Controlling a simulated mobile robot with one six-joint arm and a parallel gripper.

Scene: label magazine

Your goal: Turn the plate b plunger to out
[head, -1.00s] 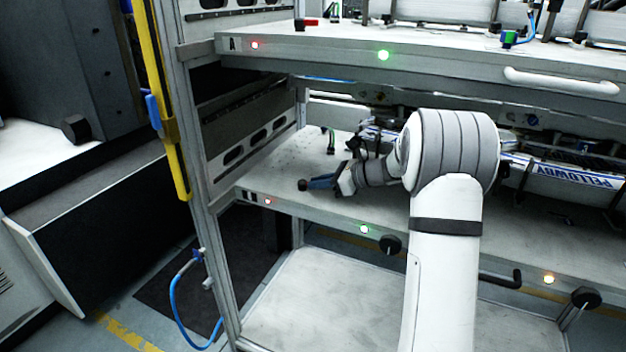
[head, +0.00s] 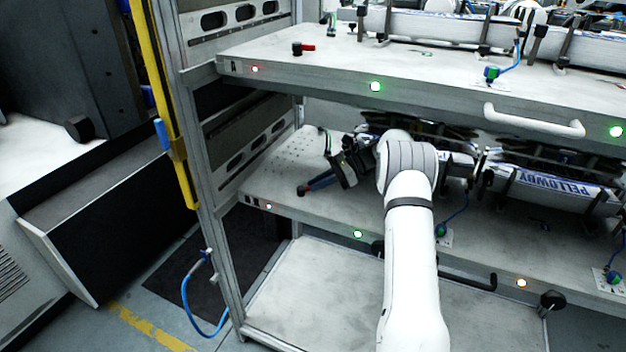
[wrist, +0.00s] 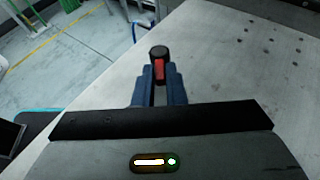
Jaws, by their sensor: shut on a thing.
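The plate b plunger (head: 301,191) has a black round knob and stands near the front left corner of plate b (head: 290,203), the lower shelf plate. In the wrist view its black knob (wrist: 159,51) sits at the far end of a red lever (wrist: 159,70). My gripper (head: 317,184) reaches in from the right, just above the plate. Its blue fingers (wrist: 159,80) are shut on the red lever, one on each side. The fingers hide the lever's near part and the plunger's base.
A frame post (head: 205,190) stands to the left. Lettered white-and-blue parts (head: 560,187) lie on plate b to the right. Plate b's left end is mostly clear.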

